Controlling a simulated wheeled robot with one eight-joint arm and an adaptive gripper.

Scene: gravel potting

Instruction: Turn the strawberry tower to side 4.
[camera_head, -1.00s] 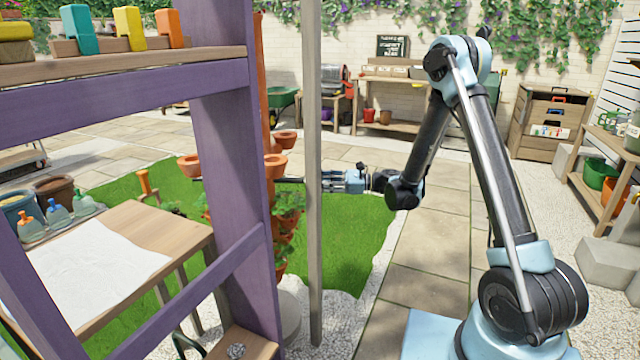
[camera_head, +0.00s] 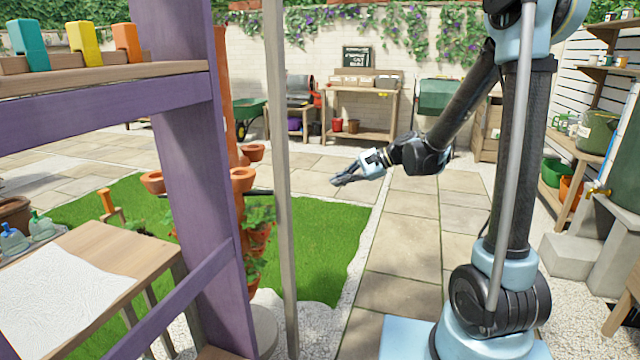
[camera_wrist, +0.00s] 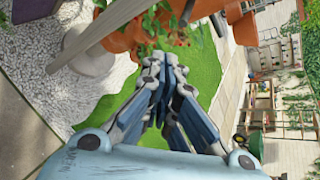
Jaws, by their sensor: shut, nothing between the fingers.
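The strawberry tower (camera_head: 243,185) is a tall terracotta-coloured column with pots on its sides, several with green plants. In the head view it stands left of centre, partly hidden behind a purple post and a thin grey pole. A dark bar (camera_head: 259,192) sticks out from it to the right. I cannot read any side number. My gripper (camera_head: 338,181) is shut and empty, to the right of the tower and the pole, clear of both. In the wrist view my gripper (camera_wrist: 158,95) points over the grass, with the tower's pots (camera_wrist: 128,38) beyond its fingertips.
The grey pole (camera_head: 280,150) stands between my gripper and the tower. The purple shelf frame (camera_head: 185,130) and a wooden table (camera_head: 110,250) fill the left. Grass (camera_head: 325,230) and paving (camera_head: 410,240) lie open below my gripper. A workbench (camera_head: 362,105) stands at the back.

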